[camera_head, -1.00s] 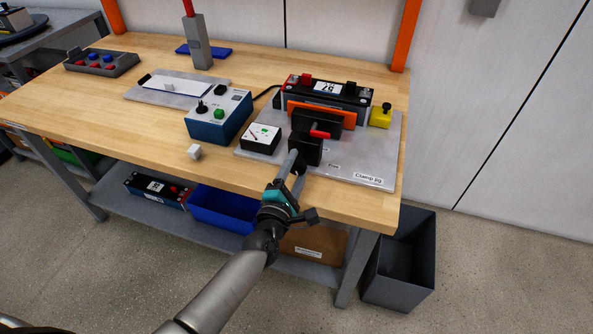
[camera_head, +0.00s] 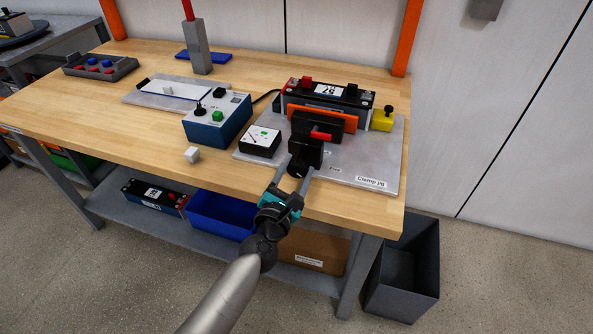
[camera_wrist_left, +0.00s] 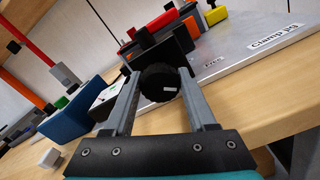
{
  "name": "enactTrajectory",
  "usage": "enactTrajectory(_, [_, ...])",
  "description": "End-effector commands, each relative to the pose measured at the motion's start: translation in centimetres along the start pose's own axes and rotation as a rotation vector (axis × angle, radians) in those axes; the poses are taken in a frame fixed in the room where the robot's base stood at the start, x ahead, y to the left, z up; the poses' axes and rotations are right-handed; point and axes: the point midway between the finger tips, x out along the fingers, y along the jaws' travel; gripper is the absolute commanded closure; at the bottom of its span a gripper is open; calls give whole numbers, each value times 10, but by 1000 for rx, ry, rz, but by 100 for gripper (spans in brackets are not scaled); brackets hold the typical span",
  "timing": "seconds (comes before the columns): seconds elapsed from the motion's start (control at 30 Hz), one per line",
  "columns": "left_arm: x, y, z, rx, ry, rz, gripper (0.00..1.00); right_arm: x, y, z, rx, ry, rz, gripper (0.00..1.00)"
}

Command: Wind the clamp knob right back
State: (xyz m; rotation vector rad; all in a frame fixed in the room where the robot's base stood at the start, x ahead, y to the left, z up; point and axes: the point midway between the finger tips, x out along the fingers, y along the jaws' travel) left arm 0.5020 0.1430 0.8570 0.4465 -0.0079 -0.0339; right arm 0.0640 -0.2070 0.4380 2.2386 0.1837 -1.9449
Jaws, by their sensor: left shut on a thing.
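The black round clamp knob (camera_head: 297,169) faces the table's front edge on the grey clamp jig plate (camera_head: 384,165). In the left wrist view the knob (camera_wrist_left: 159,83) sits between the fingertips and has a small white mark. My left gripper (camera_head: 295,173) is shut on the knob, one finger on each side. Behind the knob are the black clamp block (camera_head: 306,151) with a red lever (camera_head: 321,135), a black jaw, and an orange plate (camera_head: 345,120). The black battery module (camera_head: 347,96) stands behind the orange plate. My right gripper is not in view.
A dial gauge (camera_head: 260,141) stands just left of the clamp. A blue control box (camera_head: 217,120) and a small white cube (camera_head: 192,155) are further left. A yellow block (camera_head: 382,120) is at the right. A grey bin (camera_head: 402,270) stands on the floor.

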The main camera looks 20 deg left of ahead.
Motion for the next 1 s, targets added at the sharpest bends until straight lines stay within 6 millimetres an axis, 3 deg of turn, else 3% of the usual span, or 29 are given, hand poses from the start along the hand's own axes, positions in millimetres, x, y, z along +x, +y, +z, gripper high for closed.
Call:
enactTrajectory(0.47, [1,1,2,-12,-3,3,99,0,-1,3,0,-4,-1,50])
enactTrajectory(0.5, [1,1,2,-12,-3,3,39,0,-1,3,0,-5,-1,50])
enactTrajectory(0.73, [0,1,1,-11,-1,2,13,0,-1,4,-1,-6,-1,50])
enactTrajectory(1.0, [-1,0,0,-10,0,0,13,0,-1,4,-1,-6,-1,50])
